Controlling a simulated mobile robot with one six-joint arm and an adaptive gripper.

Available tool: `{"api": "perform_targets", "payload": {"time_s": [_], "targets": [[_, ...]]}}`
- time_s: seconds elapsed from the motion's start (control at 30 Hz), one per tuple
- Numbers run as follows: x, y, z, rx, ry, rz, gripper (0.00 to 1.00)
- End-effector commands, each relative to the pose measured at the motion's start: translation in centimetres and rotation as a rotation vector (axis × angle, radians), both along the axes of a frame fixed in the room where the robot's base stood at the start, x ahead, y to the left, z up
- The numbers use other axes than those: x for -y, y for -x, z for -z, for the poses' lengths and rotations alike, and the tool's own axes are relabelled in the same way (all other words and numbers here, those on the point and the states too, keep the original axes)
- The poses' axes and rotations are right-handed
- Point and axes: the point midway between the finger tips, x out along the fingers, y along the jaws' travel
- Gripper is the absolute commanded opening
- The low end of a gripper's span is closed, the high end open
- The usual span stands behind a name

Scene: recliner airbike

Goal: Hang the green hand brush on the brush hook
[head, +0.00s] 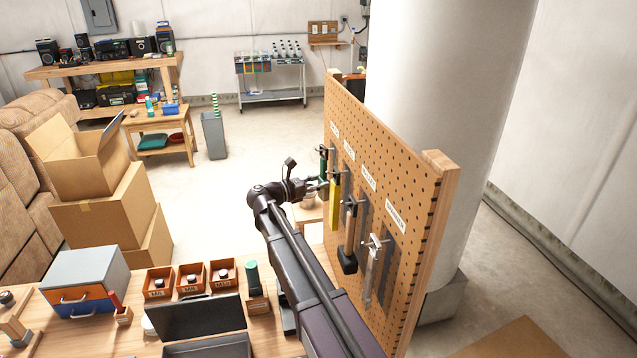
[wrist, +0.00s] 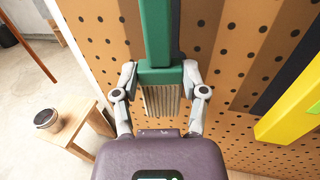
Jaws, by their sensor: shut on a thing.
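The green hand brush (wrist: 157,32) is upright against the pegboard in the wrist view, with its handle upward and pale bristles below. My gripper (wrist: 160,76) is shut on the green brush head, one finger on each side. In the head view the brush (head: 323,163) shows as a small dark green shape at the far end of the pegboard (head: 400,190), with my gripper (head: 318,186) at its lower part. A small metal hook piece shows near the handle's top, but whether the brush hangs on it I cannot tell.
A yellow tool (head: 334,205), a dark-headed mallet (head: 348,240) and a metal tool (head: 373,265) hang nearer on the board. A small wooden stool (wrist: 72,118) stands left of the board. The workbench (head: 190,335) holds bins and a drawer box (head: 85,283).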

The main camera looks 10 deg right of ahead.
Motion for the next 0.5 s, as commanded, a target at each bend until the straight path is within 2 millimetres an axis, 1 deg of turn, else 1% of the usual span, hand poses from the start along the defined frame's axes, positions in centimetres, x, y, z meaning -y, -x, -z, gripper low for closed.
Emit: {"api": "perform_targets", "payload": {"time_s": [0.17, 0.2, 0.27, 0.3, 0.33, 0.5], "targets": [[-0.02, 0.01, -0.01, 0.0, 0.0, 0.0, 0.08], [-0.03, 0.01, -0.01, 0.0, 0.0, 0.0, 0.65], [-0.03, 0.01, -0.01, 0.0, 0.0, 0.0, 0.83], [-0.03, 0.0, -0.01, 0.0, 0.0, 0.0, 0.95], [-0.04, 0.0, -0.01, 0.0, 0.0, 0.0, 0.96], [-0.04, 0.0, 0.0, 0.0, 0.0, 0.0, 0.96]]}}
